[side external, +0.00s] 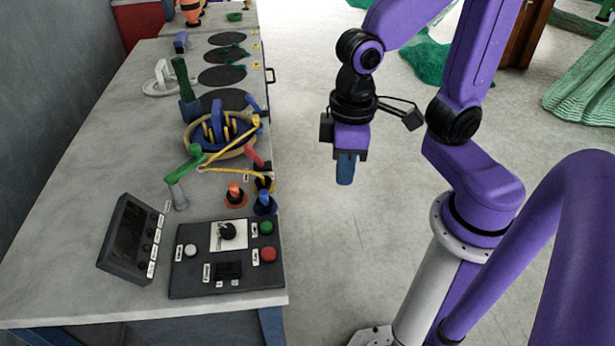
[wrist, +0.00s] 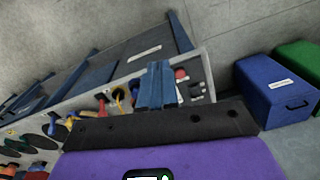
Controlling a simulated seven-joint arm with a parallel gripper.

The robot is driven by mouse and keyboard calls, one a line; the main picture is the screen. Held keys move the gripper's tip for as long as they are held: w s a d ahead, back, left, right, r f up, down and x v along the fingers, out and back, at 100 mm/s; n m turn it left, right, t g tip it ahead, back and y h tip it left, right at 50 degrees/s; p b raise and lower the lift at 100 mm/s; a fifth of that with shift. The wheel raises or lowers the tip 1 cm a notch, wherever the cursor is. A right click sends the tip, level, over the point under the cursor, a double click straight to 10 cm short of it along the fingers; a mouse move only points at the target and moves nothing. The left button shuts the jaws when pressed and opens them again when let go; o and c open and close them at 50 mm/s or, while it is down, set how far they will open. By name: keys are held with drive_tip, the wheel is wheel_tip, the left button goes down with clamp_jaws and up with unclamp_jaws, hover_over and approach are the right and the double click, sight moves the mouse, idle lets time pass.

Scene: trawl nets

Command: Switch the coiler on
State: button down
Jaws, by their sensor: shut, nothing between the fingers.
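A dark control box (side external: 187,283) lies on the near end of the grey bench. It carries a black rotary knob (side external: 227,232) on a white plate, a green button (side external: 266,227), a red button (side external: 268,254), a white button (side external: 191,250) and a black switch (side external: 228,271). The small labels are too blurred to read surely. A round tan-rimmed tray with blue posts and yellow rope (side external: 220,134) stands further back. My gripper (side external: 345,182) is shut and empty, pointing down over the floor right of the bench, apart from the box. Its blue fingers (wrist: 157,88) partly hide the bench end in the wrist view.
A dark display unit (side external: 131,235) lies left of the box. Dark discs (side external: 222,76) line the far bench. The wrist view shows a blue bin (wrist: 275,95) and a green bin (wrist: 300,58).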

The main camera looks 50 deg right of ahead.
drive_tip(key=s+d+n, duration=0.6)
drive_tip(key=m+t+y, duration=0.1)
drive_tip(key=m+t, duration=0.1)
drive_tip(key=m, duration=0.1)
hover_over(218, 267)
drive_tip(key=s+d, duration=0.2)
drive_tip(key=s+x, duration=0.1)
drive_tip(key=x, duration=1.6)
drive_tip(key=shift+f, duration=0.35)
drive_tip(key=shift+a+f+g, duration=0.1)
drive_tip(key=shift+g, duration=0.2)
